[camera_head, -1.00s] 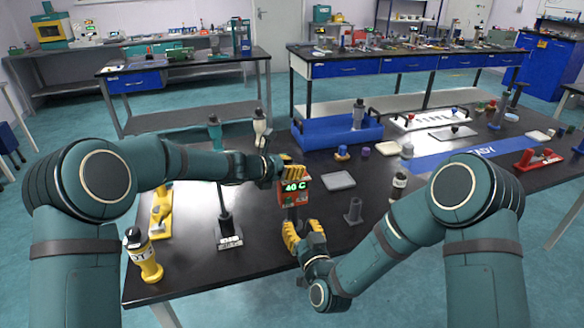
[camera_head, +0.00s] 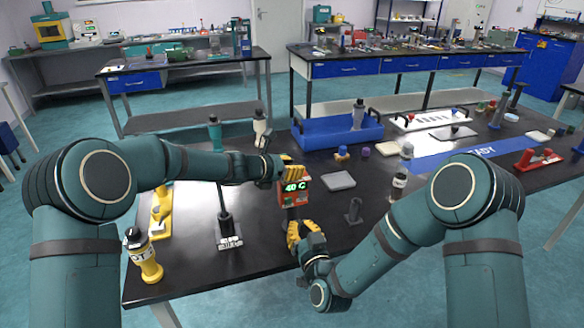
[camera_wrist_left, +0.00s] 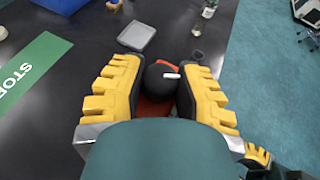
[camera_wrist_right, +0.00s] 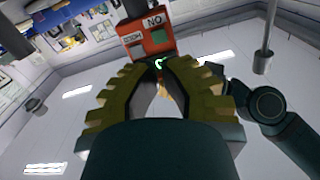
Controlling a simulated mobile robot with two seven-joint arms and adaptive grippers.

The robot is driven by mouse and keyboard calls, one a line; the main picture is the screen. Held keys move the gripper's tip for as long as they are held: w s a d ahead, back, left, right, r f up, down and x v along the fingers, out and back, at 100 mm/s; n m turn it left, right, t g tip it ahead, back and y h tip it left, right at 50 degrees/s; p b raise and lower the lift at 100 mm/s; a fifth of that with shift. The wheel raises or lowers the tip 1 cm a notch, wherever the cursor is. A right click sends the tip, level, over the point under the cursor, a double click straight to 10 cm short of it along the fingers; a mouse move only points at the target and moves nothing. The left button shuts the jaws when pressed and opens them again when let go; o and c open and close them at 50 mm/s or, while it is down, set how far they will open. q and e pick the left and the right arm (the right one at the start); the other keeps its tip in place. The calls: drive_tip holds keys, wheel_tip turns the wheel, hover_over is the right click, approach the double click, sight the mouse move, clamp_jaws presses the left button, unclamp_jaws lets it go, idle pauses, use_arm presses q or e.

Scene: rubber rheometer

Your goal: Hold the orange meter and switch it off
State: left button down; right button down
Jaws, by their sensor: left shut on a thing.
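The orange meter (camera_head: 295,190) is held upright above the black table, its green display reading 40 C. My left gripper (camera_head: 290,167) is shut on its top from above. In the left wrist view the left fingers (camera_wrist_left: 163,72) clasp a black round part with a white mark, with orange (camera_wrist_left: 152,106) below. My right gripper (camera_head: 297,226) is just below the meter, its fingers drawn together and empty. In the right wrist view the meter (camera_wrist_right: 150,41) appears upside down beyond the right fingertips (camera_wrist_right: 165,68), with a HOLD label and a green button. Contact cannot be told.
A blue tray (camera_head: 318,139) stands behind the meter, and a flat grey plate (camera_head: 339,181) lies to its right. A dark stand (camera_head: 353,211) is right of my right gripper.

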use_arm(q)
drive_tip(key=shift+f, duration=0.1)
idle(0.4)
use_arm(e)
drive_tip(key=m+g+h, duration=0.2)
drive_tip(key=m+h, duration=0.8)
drive_tip(key=m, duration=0.7)
approach(301, 203)
drive_tip(key=shift+x, duration=2.1)
drive_tip(key=shift+w+d+r, duration=0.1)
drive_tip(key=shift+d, duration=0.05)
drive_tip(key=shift+w, duration=0.3)
